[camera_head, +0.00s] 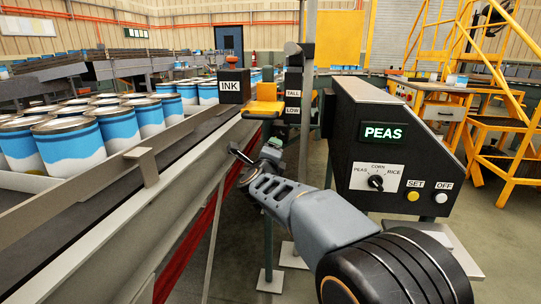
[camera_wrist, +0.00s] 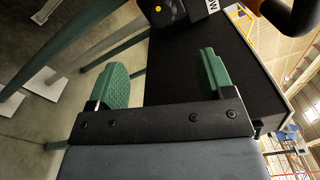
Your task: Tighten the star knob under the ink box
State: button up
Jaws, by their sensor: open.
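The ink box (camera_head: 234,85), dark with a white INK label, stands beside the conveyor's far end. I cannot make out a star knob under it in either view. My gripper (camera_head: 242,166) is in the head view, low beside the conveyor's side rail and nearer than the ink box. In the wrist view my gripper (camera_wrist: 162,60) is open, its two green pads wide apart with nothing between them. A large black panel (camera_wrist: 235,75) lies behind the right pad.
The conveyor (camera_head: 120,178) with several blue-and-white cans (camera_head: 70,146) runs along the left. A PEAS console (camera_head: 385,133) with a dial stands right of my arm. A yellow-orange part (camera_head: 265,100) and a TALL/LOW post (camera_head: 293,95) stand beyond my gripper. Several legs (camera_wrist: 75,62) show in the wrist view.

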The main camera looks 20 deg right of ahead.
jog(key=s+a+r+n+g+y+p, duration=0.2)
jog(key=s+a+r+n+y+p, duration=0.55)
jog(key=n+p, duration=0.75)
jog(key=s+r+n+g+p, duration=0.2)
jog(key=s+n+g+p, duration=0.3)
jog(key=s+p, duration=0.3)
jog(key=s+r+n+g+y+p, duration=0.1)
jog(key=s+r+n+g+p, duration=0.2)
jog(key=s, duration=0.9)
jog(key=n+g+p, duration=0.2)
jog(key=n+p, duration=0.2)
jog(key=p, duration=0.2)
jog(key=shift+s+d+r+n, duration=0.15)
jog(key=shift+r+n, duration=0.05)
jog(key=shift+n, duration=0.2)
